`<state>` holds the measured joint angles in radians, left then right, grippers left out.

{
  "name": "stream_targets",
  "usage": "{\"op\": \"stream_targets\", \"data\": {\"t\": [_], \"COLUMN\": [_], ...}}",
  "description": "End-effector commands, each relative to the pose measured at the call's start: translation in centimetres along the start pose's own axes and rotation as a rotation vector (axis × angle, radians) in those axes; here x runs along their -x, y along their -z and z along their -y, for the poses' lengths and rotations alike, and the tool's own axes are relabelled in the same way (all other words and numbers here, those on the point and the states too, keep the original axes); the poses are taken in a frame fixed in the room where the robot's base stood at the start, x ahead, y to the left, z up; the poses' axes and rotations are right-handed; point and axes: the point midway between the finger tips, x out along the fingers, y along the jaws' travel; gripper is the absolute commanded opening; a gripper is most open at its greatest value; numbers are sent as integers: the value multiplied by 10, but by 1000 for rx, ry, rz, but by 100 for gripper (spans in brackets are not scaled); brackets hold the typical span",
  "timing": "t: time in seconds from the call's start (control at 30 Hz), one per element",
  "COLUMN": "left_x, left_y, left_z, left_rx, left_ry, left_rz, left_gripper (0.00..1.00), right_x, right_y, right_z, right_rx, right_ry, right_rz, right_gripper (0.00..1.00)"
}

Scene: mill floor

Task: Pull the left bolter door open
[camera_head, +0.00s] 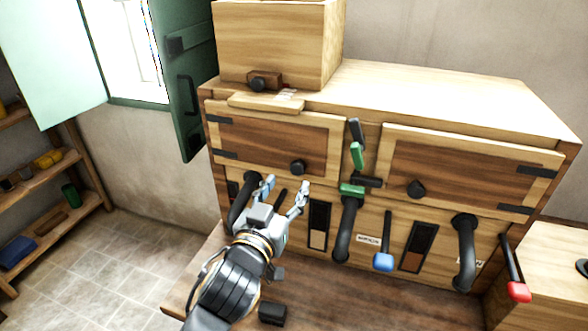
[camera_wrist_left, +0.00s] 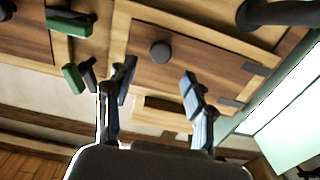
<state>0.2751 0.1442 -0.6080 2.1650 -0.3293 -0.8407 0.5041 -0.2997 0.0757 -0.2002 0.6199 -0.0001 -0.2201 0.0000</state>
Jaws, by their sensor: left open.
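The left bolter door (camera_head: 250,143) is a brown panel in a pale wood frame, and it looks shut in the cabinet front. Its dark hinges are on the left edge, and its round dark knob (camera_head: 298,167) is near the right edge. My left gripper (camera_head: 286,185) is open and empty, just below the knob in the head view, with its fingers pointing up toward the door. In the left wrist view the knob (camera_wrist_left: 160,52) shows beyond and between the open fingertips (camera_wrist_left: 158,74), apart from them. My right gripper is not in view.
The right bolter door (camera_head: 455,174) looks shut. Green-handled levers (camera_head: 357,155) stand between the doors. Dark curved pipes (camera_head: 346,228) and a blue-tipped lever (camera_head: 384,262) are below. A wooden box (camera_head: 275,45) sits on top. A green shutter (camera_head: 187,85) stands close at left.

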Motion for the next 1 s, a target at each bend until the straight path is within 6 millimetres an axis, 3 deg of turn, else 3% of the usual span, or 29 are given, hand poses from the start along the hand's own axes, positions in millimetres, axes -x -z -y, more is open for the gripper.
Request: {"op": "stream_targets", "data": {"t": [0.1,0.3,0.73,1.0], "left_x": [-23,-48,-57,-57], "left_y": [2,1,0,-1], "left_z": [0,0,0,0], "left_rx": [-2,-1,0,0], "left_ry": [0,0,0,0], "left_rz": [0,0,0,1], "left_gripper": [54,54,54,1], "right_x": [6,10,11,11], "right_y": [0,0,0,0], "right_z": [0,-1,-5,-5], "right_rx": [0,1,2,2], "right_ry": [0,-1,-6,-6], "right_rz": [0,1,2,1], "right_gripper": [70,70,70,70]}}
